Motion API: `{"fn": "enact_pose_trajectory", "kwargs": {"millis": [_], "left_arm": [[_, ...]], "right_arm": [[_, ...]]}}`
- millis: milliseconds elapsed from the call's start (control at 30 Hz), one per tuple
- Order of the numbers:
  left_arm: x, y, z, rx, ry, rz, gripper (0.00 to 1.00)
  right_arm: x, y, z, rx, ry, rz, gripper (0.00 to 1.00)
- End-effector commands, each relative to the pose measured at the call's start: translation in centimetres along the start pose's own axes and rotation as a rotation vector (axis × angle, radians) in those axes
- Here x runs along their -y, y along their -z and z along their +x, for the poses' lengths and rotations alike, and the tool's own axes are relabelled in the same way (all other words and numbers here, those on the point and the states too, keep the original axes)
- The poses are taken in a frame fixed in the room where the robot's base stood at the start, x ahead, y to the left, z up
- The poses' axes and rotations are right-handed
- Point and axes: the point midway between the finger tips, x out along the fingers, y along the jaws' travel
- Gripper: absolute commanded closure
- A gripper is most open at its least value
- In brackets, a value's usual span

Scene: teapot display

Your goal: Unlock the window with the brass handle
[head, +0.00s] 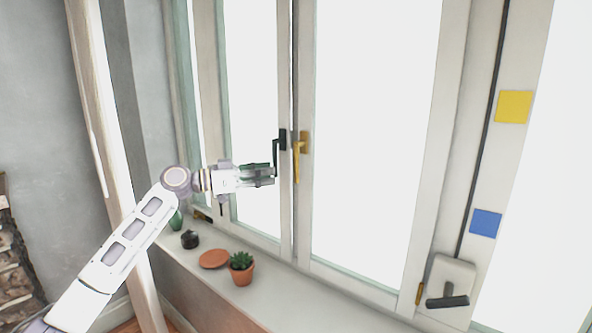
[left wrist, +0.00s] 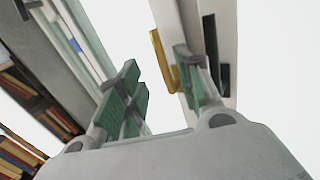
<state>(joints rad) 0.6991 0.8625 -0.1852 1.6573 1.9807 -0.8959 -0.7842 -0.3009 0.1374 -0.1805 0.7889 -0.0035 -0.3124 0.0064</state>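The brass handle (head: 297,163) is on the middle window frame, its lever hanging down from its base plate. A black handle (head: 281,143) sits just left of it on the neighbouring sash, also pointing down. My left gripper (head: 272,175) is just left of both handles, at about the height of their levers. In the left wrist view my left gripper (left wrist: 157,66) has its fingers spread with nothing held. The brass handle (left wrist: 160,55) shows beyond the gap between the fingers, apparently untouched. The black handle (left wrist: 211,50) shows behind the right finger. My right gripper is out of view.
The sill (head: 310,307) below holds a potted succulent (head: 241,268), a terracotta saucer (head: 214,259), a small black pot (head: 190,239) and a green vase (head: 176,220). A grey lever handle (head: 448,300), a yellow note (head: 514,107) and a blue note (head: 485,223) are at right.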

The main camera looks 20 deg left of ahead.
Motion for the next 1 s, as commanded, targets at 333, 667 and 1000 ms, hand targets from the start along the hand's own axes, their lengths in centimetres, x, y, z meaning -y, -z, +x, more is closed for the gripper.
{"fn": "enact_pose_trajectory", "kwargs": {"millis": [333, 667, 1000], "left_arm": [[0.0, 0.2, 3.8, -0.001, 0.000, 0.001, 0.65], [0.0, 0.2, 7.5, 0.000, 0.000, -0.001, 0.65], [0.0, 0.1, 9.5, 0.000, 0.001, 0.000, 0.65]], "right_arm": [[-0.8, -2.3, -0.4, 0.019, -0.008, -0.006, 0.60], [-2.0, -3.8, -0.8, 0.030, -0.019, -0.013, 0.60], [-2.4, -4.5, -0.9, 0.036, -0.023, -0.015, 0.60]]}}
